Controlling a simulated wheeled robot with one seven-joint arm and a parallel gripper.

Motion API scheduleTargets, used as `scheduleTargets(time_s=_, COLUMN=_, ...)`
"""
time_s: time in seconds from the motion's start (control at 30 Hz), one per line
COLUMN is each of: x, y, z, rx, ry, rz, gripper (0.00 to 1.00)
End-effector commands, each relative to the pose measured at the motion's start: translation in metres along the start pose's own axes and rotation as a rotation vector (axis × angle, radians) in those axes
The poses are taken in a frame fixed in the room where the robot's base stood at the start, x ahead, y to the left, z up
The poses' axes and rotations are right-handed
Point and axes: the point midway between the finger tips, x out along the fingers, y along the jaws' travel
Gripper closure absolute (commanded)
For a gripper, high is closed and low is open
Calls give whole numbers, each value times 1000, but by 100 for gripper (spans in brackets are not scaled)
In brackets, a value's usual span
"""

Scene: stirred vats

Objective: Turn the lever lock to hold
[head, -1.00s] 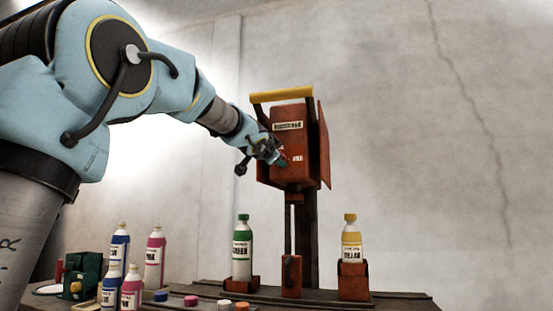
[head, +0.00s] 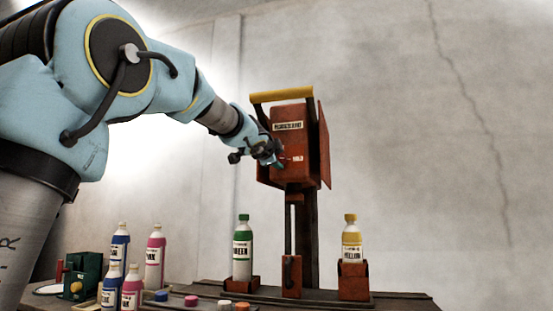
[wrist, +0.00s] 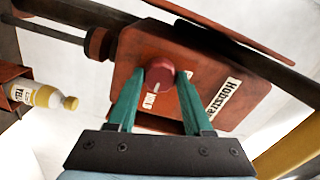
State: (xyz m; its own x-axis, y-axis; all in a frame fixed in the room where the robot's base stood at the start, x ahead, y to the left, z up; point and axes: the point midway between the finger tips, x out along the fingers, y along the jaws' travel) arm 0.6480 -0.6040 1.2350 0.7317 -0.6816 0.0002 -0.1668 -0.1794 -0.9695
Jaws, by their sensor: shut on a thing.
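The lever lock is a round red knob (wrist: 159,76) with a pale pointer line, on the face of a red box (head: 290,140). My gripper (wrist: 159,82) has green fingers on either side of the knob and is shut on it. In the head view my gripper (head: 278,163) reaches the box's front from the left, and the knob there is mostly hidden by it. A small white HOLD label (head: 298,159) shows just right of the fingers. In the wrist view part of a label (wrist: 149,100) shows beside the knob; where the pointer stands against the labels is unclear.
A yellow-topped lever handle (head: 281,95) arches over the box. Green (head: 242,250) and yellow (head: 351,240) bottles stand in red holders below. Several blue and pink bottles (head: 154,255), loose caps (head: 191,300) and a dark green device (head: 84,277) are at the lower left.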

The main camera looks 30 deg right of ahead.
Motion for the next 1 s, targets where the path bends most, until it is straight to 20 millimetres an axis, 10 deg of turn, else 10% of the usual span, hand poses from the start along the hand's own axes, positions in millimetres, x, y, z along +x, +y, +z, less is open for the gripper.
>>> scheduleTargets(time_s=0.27, x=0, y=1, z=-1, rx=3, ry=1, rz=2, gripper=100)
scheduleTargets(time_s=0.3, x=0, y=1, z=-1, rx=3, ry=1, rz=2, gripper=46)
scheduleTargets(time_s=0.53, x=0, y=1, z=0, rx=2, ry=0, rz=1, gripper=20)
scheduleTargets(time_s=1.0, x=-23, y=1, z=0, rx=1, ry=1, rz=-2, gripper=19)
